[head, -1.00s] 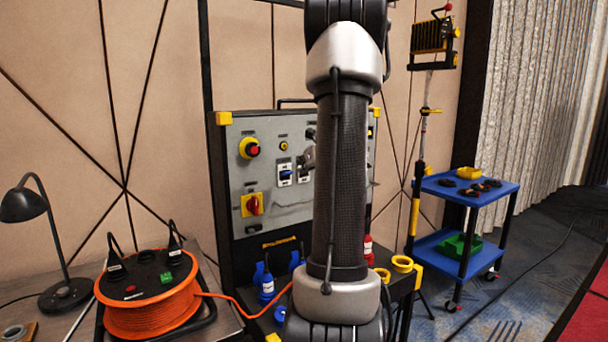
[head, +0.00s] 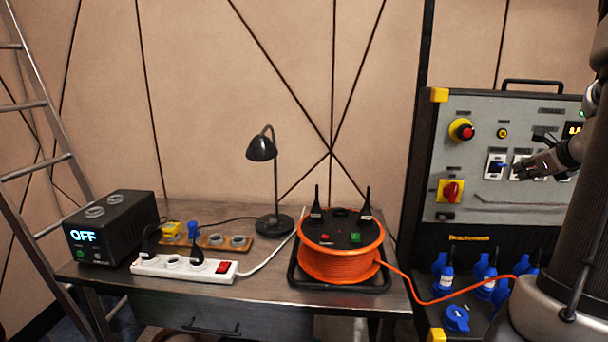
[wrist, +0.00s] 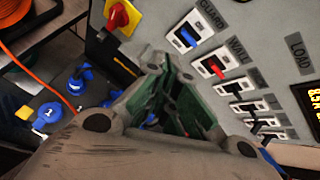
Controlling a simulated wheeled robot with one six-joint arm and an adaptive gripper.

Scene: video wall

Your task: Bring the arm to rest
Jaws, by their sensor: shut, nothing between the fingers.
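My gripper (head: 538,166) is at the right of the head view, in front of the grey panel (head: 500,123) of the power cabinet. It appears dark, shut and empty. In the wrist view my gripper (wrist: 168,72) points at the panel, beside a row of breaker switches. The switch labelled GUARD (wrist: 190,36) has a blue lever, and the one labelled WALL (wrist: 214,66) has a red lever. I cannot tell whether the fingertips touch the panel. My arm hides the cabinet's right side in the head view.
A red rotary switch (head: 451,191) and a red emergency button (head: 462,131) are on the panel. Blue plugs (head: 456,318) sit below it. Left, a table (head: 270,298) carries an orange cable reel (head: 341,262), a lamp (head: 262,150), a power strip (head: 184,268) and a black box reading OFF (head: 112,228).

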